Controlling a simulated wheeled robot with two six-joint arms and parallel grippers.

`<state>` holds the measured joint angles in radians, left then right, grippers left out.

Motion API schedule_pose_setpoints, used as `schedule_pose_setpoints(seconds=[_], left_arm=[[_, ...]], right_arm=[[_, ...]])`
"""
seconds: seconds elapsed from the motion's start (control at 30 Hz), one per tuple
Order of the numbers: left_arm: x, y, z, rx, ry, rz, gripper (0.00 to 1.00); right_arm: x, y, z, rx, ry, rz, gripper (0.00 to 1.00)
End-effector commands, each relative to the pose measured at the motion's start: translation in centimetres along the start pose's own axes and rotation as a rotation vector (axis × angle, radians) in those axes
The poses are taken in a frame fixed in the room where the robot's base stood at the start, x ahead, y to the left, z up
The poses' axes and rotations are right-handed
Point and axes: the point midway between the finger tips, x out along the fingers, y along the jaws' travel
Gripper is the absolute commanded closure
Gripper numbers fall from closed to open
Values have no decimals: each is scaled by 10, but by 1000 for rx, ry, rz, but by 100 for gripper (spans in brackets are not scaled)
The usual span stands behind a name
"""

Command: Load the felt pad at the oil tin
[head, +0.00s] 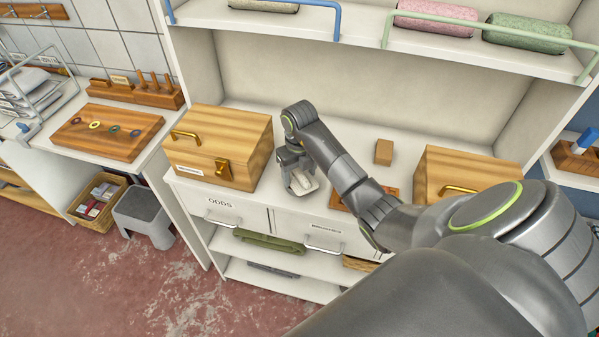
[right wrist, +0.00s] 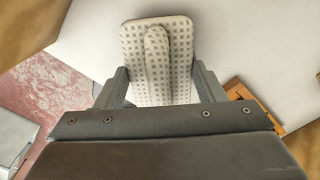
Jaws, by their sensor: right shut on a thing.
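My right gripper (head: 297,166) is shut on a pale pad with a grey check pattern and a raised strip along its middle, which looks like the felt pad (right wrist: 132,60). In the head view the pad (head: 303,181) hangs below the fingers, over the front part of the white counter, just right of a wooden box. In the right wrist view one finger of the gripper (right wrist: 158,82) is on each side of the pad. I cannot make out an oil tin in either view. My left gripper is not in view.
A wooden box with brass fittings (head: 218,140) stands left of my right gripper, and another wooden box (head: 470,170) stands to the right. A small brown block (head: 384,152) is on the counter (head: 345,130). Drawers and a lower shelf are below. My right arm covers the counter's right part.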

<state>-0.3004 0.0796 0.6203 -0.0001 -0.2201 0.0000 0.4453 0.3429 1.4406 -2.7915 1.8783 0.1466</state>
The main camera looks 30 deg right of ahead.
Motion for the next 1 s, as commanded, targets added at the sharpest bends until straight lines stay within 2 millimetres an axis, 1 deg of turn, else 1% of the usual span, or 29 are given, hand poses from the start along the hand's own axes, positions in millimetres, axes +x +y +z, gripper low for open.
schedule_pose_setpoints(seconds=[0.13,0.27,1.0], left_arm=[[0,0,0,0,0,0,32],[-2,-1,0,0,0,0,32],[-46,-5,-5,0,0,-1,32]], right_arm=[[2,0,-1,1,4,1,55],[-1,0,-1,0,4,1,55],[-61,0,0,0,1,0,55]])
